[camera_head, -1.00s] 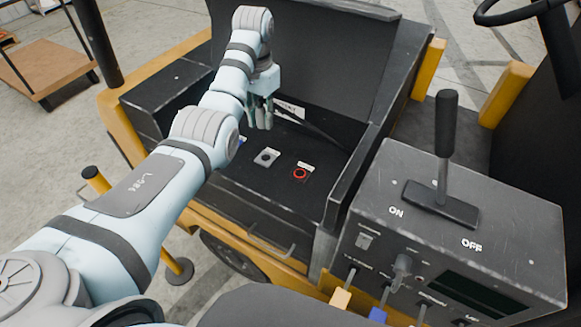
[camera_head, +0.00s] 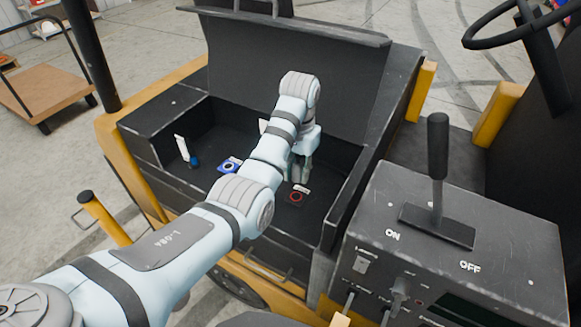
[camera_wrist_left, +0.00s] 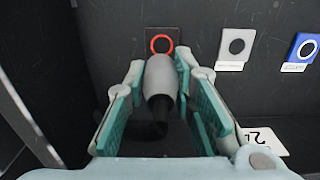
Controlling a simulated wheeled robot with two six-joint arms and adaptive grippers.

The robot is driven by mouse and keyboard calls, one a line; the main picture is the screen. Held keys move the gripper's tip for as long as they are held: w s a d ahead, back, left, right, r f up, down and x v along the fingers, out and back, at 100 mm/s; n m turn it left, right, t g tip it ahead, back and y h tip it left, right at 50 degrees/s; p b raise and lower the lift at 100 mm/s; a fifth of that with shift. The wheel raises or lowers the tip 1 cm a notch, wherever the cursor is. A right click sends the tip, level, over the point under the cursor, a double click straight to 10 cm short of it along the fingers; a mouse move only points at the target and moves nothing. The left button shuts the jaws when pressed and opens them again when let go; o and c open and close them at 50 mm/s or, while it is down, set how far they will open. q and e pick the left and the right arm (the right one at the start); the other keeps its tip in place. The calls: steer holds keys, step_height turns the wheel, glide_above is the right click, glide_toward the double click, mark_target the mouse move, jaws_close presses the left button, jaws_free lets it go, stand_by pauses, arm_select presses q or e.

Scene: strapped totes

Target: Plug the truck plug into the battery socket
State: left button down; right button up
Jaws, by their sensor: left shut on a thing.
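My left gripper (camera_head: 300,178) is over the battery box, close to a socket plate with a red ring (camera_head: 296,196). In the left wrist view the gripper (camera_wrist_left: 163,75) is shut on a grey rounded plug (camera_wrist_left: 161,80), with a dark cable end below it. The plug's tip points at the red-ringed socket (camera_wrist_left: 161,43) and partly overlaps its lower edge; I cannot tell whether they touch. A grey socket plate (camera_wrist_left: 237,46) and a blue socket plate (camera_wrist_left: 303,50) lie to its right. The blue socket also shows in the head view (camera_head: 229,167). My right gripper is out of view.
The box's raised lid (camera_head: 290,60) stands behind, and its side wall (camera_head: 370,160) is right of the gripper. A console with a lever (camera_head: 437,165) is at the right. A label (camera_wrist_left: 265,141) lies by the gripper.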

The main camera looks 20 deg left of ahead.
mark_target(296, 196)
arm_select(q)
steer(key=shift+a+f, duration=0.15)
steer(key=shift+a, duration=0.05)
steer(key=shift+d+f, duration=0.1)
steer(key=shift+f, duration=2.75)
steer(key=shift+f, duration=0.55)
steer(key=c, duration=1.3)
jaws_free()
